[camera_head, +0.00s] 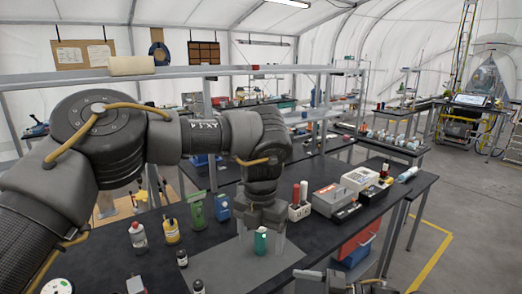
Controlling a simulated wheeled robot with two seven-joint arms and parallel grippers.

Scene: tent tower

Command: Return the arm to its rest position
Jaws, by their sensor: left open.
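My left arm comes in from the left and reaches over the dark workbench. My left gripper (262,236) points down, its pale fingers open on either side of a small teal bottle (261,241). The bottle stands upright on a grey mat (235,272). I cannot tell whether a finger touches it. The gripper body hides what is directly behind it.
Green (197,211) and blue devices stand behind.

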